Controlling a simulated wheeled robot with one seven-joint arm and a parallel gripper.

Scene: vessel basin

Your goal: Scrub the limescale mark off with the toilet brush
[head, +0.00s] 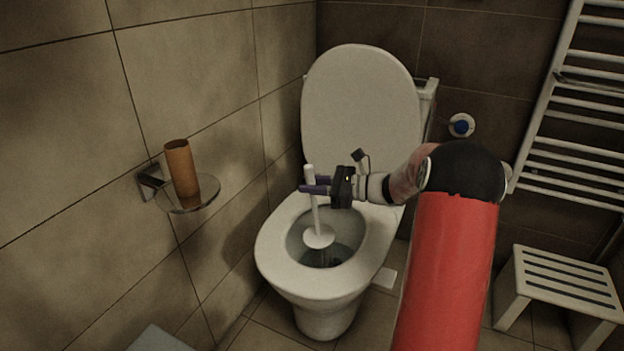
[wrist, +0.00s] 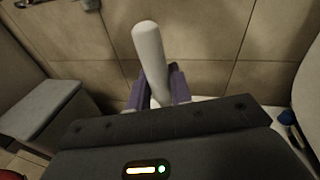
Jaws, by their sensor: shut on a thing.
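The toilet brush (head: 315,216) is white, with a long handle and a round disc low down. My gripper (head: 315,186) is shut on the upper handle and holds the brush nearly upright over the toilet bowl. The disc is inside the bowl opening; the bristles below show only dimly. In the wrist view the brush handle (wrist: 151,60) stands between the purple fingers (wrist: 155,88). The toilet (head: 276,252) has its lid (head: 360,100) raised. I cannot make out the limescale mark; the brush and the dark bowl interior may hide it.
A brown cup (head: 181,170) stands on a glass wall shelf (head: 205,192) at the left. A white slatted stool (head: 565,277) is at the right, below a towel radiator (head: 585,110). A blue-centred round fitting (head: 461,125) is on the back wall.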

